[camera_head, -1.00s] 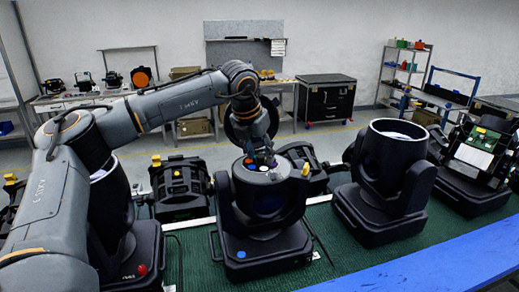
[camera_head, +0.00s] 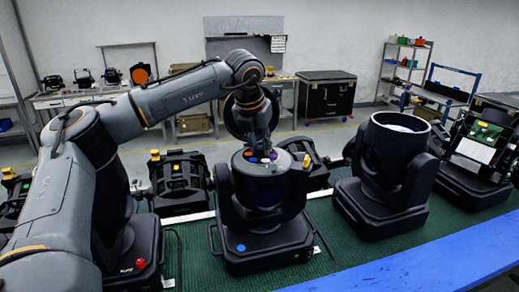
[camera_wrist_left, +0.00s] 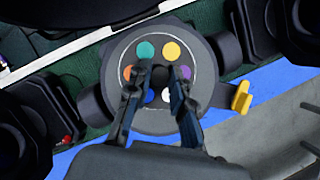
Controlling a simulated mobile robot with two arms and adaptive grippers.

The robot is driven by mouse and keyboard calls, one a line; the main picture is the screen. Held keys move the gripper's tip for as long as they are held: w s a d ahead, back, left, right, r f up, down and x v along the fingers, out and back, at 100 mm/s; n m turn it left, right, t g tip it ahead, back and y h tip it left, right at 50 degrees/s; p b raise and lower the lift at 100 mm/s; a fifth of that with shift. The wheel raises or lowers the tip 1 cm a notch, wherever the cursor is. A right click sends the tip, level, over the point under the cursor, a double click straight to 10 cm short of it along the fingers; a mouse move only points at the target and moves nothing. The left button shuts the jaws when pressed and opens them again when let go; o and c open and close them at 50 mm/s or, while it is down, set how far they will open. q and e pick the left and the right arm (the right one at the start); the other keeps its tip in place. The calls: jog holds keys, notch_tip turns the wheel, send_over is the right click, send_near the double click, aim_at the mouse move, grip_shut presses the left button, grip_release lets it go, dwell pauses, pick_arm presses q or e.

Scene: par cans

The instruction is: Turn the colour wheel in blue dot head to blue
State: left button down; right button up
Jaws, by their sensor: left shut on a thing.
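The blue dot head (camera_head: 262,205) stands upright in the middle of the head view, with a blue dot (camera_head: 241,248) on its base. Its colour wheel (camera_wrist_left: 159,57) faces up in the open top. In the left wrist view the wheel carries green, yellow, purple, white, blue and orange discs. The blue disc (camera_wrist_left: 150,96) is at the lower left, partly hidden by a finger. The white disc is also partly covered. My left gripper (camera_wrist_left: 161,75) comes from above and is shut on the dark hub at the wheel's centre. My right gripper is out of view.
A head with a red dot (camera_head: 141,263) stands at the left, close to my left arm. Another head (camera_head: 390,160) stands at the right. A yellow knob (camera_wrist_left: 242,97) sticks out beside the wheel. Smaller fixtures stand behind on the green mat (camera_head: 345,245).

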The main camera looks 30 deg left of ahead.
pick_arm(q)
jog(key=n+b, duration=0.1)
jog(key=n+y+b, duration=0.1)
jog(key=shift+d+f+n+b, duration=0.15)
jog(key=shift+f+n+b, duration=0.05)
jog(key=shift+n+b, duration=0.15)
jog(key=shift+n+g+y+b, duration=0.35)
jog(key=shift+n+b, duration=0.2)
jog(key=shift+n, duration=0.3)
jog(key=n, duration=0.1)
jog(key=n+y+b, duration=0.1)
jog(key=shift+w+r+n+g, duration=0.1)
jog(key=shift+r+n+g, duration=0.1)
jog(key=shift+n+g, duration=0.1)
jog(key=shift+d+r+n+g+y, duration=0.1)
jog(key=shift+n+g+y, duration=0.25)
jog(key=shift+n, duration=1.55)
jog(key=c, duration=1.2)
grip_release()
jog(key=shift+o, duration=0.2)
jog(key=v, duration=1.2)
jog(key=shift+w+b, duration=0.25)
jog(key=shift+b, duration=0.05)
